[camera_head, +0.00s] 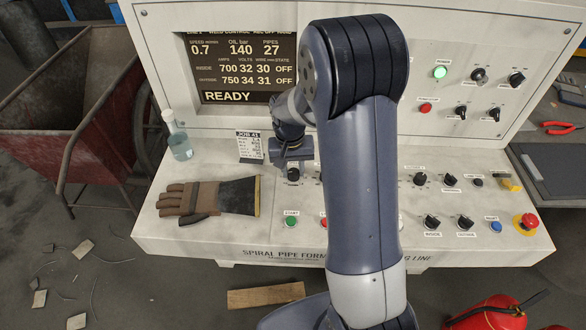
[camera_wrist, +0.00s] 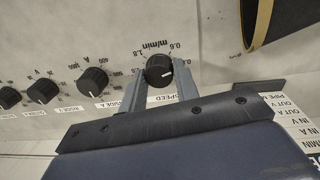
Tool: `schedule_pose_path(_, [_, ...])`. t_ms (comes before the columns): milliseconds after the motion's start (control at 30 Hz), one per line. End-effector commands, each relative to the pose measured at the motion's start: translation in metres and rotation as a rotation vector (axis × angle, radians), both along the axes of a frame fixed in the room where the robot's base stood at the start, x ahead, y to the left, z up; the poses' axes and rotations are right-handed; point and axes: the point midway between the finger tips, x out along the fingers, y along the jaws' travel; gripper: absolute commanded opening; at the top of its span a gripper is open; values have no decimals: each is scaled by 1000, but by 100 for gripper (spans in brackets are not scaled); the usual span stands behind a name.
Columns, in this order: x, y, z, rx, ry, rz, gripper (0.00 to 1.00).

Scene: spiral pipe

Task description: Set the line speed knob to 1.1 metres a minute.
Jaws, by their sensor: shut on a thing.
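The line speed knob (camera_wrist: 159,67) is a black round knob with a white pointer mark. It sits on the pale panel beside the "m/min" scale, where 0.6 and 1.8 can be read upside down in the wrist view. My gripper (camera_wrist: 161,77) has one finger on each side of the knob and is shut on it. In the head view my gripper (camera_head: 291,158) is over the knob (camera_head: 293,175) on the sloping desk, left of my arm. The display (camera_head: 245,72) reads speed 0.7 and READY.
Other dark knobs (camera_wrist: 92,80) stand in a row beside the speed knob. A job card (camera_head: 250,146) stands behind the knob. A green start button (camera_head: 291,221) is just in front. A red stop button (camera_head: 525,222) is far right.

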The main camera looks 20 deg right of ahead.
Motion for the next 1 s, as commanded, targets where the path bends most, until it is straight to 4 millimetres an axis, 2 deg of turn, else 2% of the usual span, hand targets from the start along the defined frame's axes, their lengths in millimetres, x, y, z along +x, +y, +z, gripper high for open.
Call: schedule_pose_path(1000, [1, -2, 0, 0, -2, -935, 7])
